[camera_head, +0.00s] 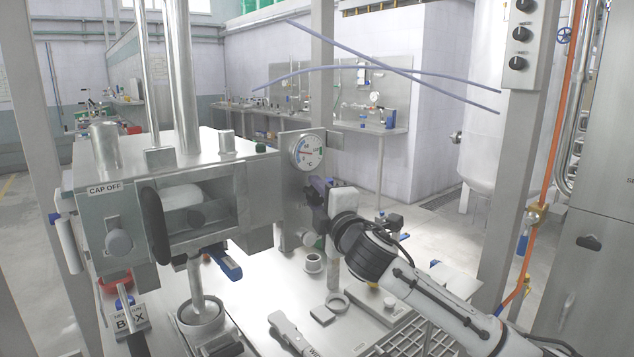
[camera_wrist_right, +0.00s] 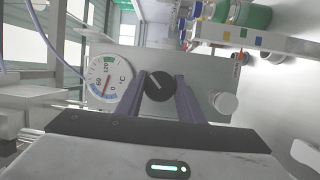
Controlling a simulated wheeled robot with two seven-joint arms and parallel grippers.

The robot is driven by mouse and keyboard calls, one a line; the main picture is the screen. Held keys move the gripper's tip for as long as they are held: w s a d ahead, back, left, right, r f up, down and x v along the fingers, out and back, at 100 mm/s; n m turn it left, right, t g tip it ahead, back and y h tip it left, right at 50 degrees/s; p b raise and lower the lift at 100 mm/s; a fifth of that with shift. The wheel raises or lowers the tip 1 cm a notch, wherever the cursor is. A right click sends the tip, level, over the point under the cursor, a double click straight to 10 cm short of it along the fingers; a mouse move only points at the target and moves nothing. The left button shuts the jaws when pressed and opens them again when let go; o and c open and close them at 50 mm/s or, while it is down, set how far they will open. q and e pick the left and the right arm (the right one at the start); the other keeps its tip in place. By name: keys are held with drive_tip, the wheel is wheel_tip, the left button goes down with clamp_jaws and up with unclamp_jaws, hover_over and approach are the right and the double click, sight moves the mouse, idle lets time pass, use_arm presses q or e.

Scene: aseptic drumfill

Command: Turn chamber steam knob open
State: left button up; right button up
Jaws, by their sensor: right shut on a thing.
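The chamber steam knob is a black round knob (camera_wrist_right: 156,89) with a pale pointer line, on a grey metal panel (camera_wrist_right: 208,68) beside a dial thermometer. The pointer line is tilted in the right wrist view. My right gripper (camera_head: 319,194) is at the panel below the thermometer in the head view. Its two purple fingers stand on either side of the knob and are shut on it. In the head view the fingers and wrist hide the knob. My left gripper is not in view.
The thermometer (camera_head: 307,152) shows in both views. A white round knob (camera_wrist_right: 225,103) sits beside the gripped one. The steel chamber (camera_head: 215,150) is left of my right gripper. Fittings stand on the bench below. A metal post with black knobs (camera_head: 521,34) rises at right.

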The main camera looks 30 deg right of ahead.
drive_tip(key=shift+r+m+g+p, duration=0.3)
drive_tip(key=shift+m+p, duration=0.35)
drive_tip(key=shift+m, duration=0.25)
drive_tip(key=shift+m+g+p, duration=0.3)
drive_tip(key=shift+m+p, duration=0.1)
drive_tip(key=shift+m, duration=0.5)
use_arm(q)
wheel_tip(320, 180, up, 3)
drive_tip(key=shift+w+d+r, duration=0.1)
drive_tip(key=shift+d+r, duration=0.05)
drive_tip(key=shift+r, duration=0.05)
use_arm(e)
drive_tip(key=m+g+y, duration=0.1)
drive_tip(key=m, duration=0.3)
drive_tip(key=shift+f, duration=0.15)
drive_tip(key=shift+y, duration=0.3)
drive_tip(key=o, duration=0.8)
drive_tip(key=shift+c, duration=0.2)
